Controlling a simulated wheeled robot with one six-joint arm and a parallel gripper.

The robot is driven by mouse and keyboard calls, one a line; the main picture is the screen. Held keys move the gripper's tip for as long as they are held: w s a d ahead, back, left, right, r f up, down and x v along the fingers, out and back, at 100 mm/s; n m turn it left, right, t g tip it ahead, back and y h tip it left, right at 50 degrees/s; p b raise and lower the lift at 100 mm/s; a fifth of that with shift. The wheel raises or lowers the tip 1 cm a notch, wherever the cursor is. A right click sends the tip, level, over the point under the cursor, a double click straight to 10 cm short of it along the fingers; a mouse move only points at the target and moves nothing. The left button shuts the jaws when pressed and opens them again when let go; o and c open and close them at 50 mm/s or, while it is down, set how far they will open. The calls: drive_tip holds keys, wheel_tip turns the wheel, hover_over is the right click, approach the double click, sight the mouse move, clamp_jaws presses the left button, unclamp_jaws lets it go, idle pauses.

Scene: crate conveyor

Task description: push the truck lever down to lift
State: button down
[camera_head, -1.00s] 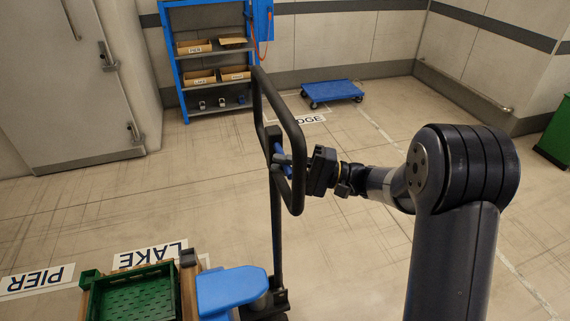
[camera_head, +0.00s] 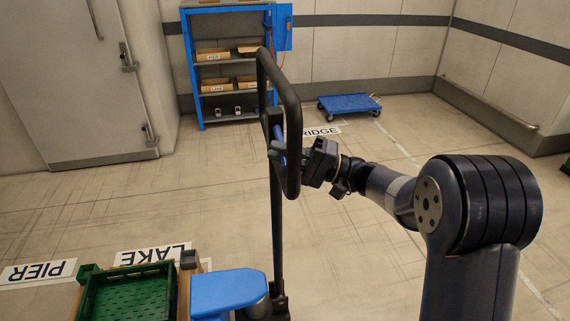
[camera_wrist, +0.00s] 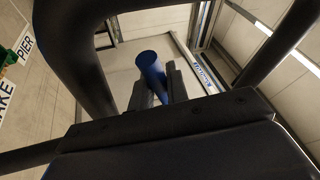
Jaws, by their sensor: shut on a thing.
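The pallet truck (camera_head: 230,292) is blue, with a black upright shaft and a looped black handle (camera_head: 291,100). Its blue lever (camera_head: 278,150) sits inside the handle loop, near the loop's lower part. My gripper (camera_head: 290,158) reaches in from the right at the loop and is shut on the lever. In the wrist view the blue lever (camera_wrist: 151,68) stands between my two dark fingers, with the black handle bars around them. The fingertips are partly hidden by the handle in the head view.
A green crate (camera_head: 128,294) on a wooden pallet is at the lower left beside the truck. A blue shelf (camera_head: 189,75) with boxes and a blue flat cart (camera_head: 349,103) stand at the back. Floor labels PIER, LAKE and RIDGE show. Floor behind the truck is clear.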

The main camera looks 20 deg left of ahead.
drive_tip(key=shift+w+f+n+b, duration=0.1)
drive_tip(key=shift+f+n+b, duration=0.45)
drive_tip(key=shift+b, duration=0.6)
drive_tip(key=shift+r+g, duration=0.1)
drive_tip(key=shift+g, duration=0.3)
drive_tip(key=c, duration=1.4)
unclamp_jaws()
drive_tip(key=shift+o, duration=0.2)
drive_tip(key=shift+r, duration=0.1)
